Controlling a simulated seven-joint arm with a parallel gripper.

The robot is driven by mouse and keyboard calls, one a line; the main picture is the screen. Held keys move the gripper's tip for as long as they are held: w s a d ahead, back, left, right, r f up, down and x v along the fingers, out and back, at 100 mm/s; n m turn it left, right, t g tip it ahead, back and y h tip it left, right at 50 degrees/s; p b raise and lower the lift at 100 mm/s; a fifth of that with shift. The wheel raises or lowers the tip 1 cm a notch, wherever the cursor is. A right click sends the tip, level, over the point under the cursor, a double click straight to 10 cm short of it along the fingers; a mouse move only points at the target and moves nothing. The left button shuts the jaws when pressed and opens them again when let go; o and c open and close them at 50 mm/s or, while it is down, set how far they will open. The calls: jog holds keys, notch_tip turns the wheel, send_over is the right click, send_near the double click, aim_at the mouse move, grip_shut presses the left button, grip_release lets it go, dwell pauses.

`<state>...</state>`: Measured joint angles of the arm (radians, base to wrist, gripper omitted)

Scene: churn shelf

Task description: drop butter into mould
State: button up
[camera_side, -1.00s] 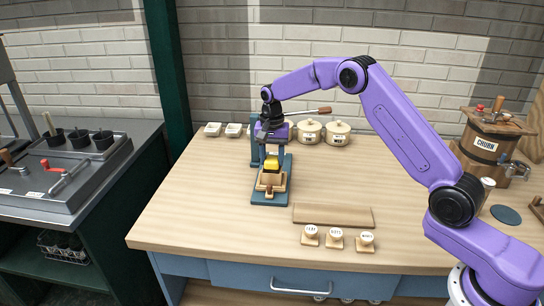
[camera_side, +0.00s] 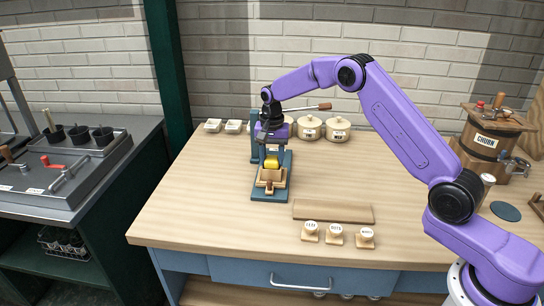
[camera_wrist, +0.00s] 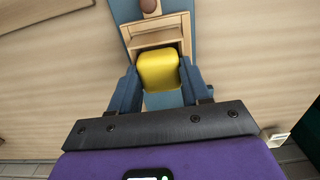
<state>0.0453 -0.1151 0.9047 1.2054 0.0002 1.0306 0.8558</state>
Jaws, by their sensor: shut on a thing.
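The yellow butter block (camera_side: 271,161) is held between the blue fingers of my gripper (camera_wrist: 155,84). It also shows in the wrist view (camera_wrist: 160,70). My gripper is shut on its sides and points down over the press. The wooden mould (camera_side: 269,178) sits on the blue base of the press (camera_side: 268,195). In the wrist view the mould (camera_wrist: 158,37) lies just beyond the butter, which hides part of it. The butter appears above and slightly behind the mould; the exact gap cannot be told.
The press's blue upright (camera_side: 254,135) and wooden-handled lever (camera_side: 318,107) are close to my gripper. White dishes (camera_side: 213,125) and lidded pots (camera_side: 309,128) stand behind. A wooden board (camera_side: 333,211) and stamps (camera_side: 335,236) lie in front. The table left of the press is clear.

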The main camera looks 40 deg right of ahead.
jog(key=o, duration=1.1)
jog(key=shift+c, duration=0.2)
jog(key=c, duration=0.4)
jog(key=shift+o, duration=0.2)
notch_tip(320, 180, up, 10)
dwell(0.4)
jog(key=shift+f, duration=0.1)
dwell(0.4)
